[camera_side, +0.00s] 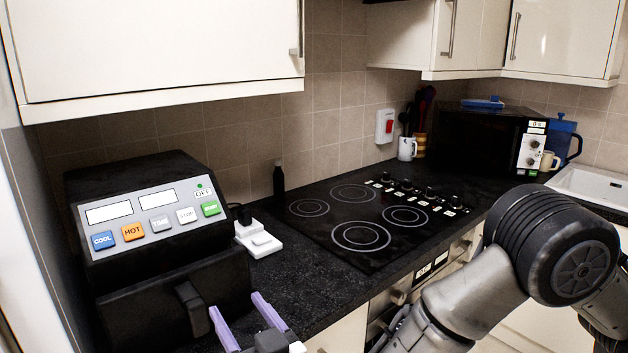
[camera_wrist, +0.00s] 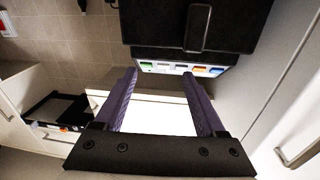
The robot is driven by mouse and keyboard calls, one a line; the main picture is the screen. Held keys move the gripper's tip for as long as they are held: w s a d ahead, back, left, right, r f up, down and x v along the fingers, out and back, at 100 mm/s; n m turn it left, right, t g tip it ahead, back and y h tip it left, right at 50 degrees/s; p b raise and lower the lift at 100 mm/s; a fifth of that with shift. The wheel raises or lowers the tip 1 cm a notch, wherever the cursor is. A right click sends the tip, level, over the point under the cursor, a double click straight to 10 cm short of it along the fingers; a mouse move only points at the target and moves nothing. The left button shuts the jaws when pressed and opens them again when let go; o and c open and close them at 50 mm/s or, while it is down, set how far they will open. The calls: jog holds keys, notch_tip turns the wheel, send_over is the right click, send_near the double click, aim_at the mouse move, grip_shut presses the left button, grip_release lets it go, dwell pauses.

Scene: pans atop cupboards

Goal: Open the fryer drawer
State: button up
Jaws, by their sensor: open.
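The black fryer (camera_side: 140,210) stands on the counter at the left of the side view, with a grey panel of coloured buttons. Its drawer (camera_side: 145,305) is below the panel and looks pushed in. The drawer's black handle (camera_side: 192,308) juts out from the front; it also shows at the top of the wrist view (camera_wrist: 198,27). My gripper (camera_side: 235,303) is open and empty, its two purple fingers a little right of the handle and apart from it. In the wrist view my gripper (camera_wrist: 159,74) has its fingertips short of the handle, which lies toward the right finger's side.
A white socket block (camera_side: 257,238) and a dark bottle (camera_side: 279,182) stand beside the fryer. The hob (camera_side: 360,215) is clear. A white mug (camera_side: 406,149) and a black microwave (camera_side: 478,138) are further back. Wall cupboards (camera_side: 160,50) hang above the fryer.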

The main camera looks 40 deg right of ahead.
jog(key=w+d+r+m+h, duration=0.1)
jog(key=w+d+r+m, duration=0.1)
jog(key=d+r, duration=0.6)
jog(key=w+d+r+m+h, duration=0.2)
jog(key=d+r, duration=0.6)
jog(key=d, duration=0.2)
jog(key=shift+w+r+t, duration=0.2)
jog(key=shift+t, duration=0.2)
jog(key=shift+m, duration=0.3)
jog(key=n+t+y, duration=0.4)
jog(key=n+y, duration=0.1)
jog(key=n, duration=0.1)
send_near(191, 305)
notch_tip(191, 305, down, 4)
jog(key=shift+g, duration=0.3)
jog(key=x, duration=1.3)
jog(key=shift+w+d+r, duration=0.1)
jog(key=shift+d+r, duration=0.25)
jog(key=shift+d, duration=0.05)
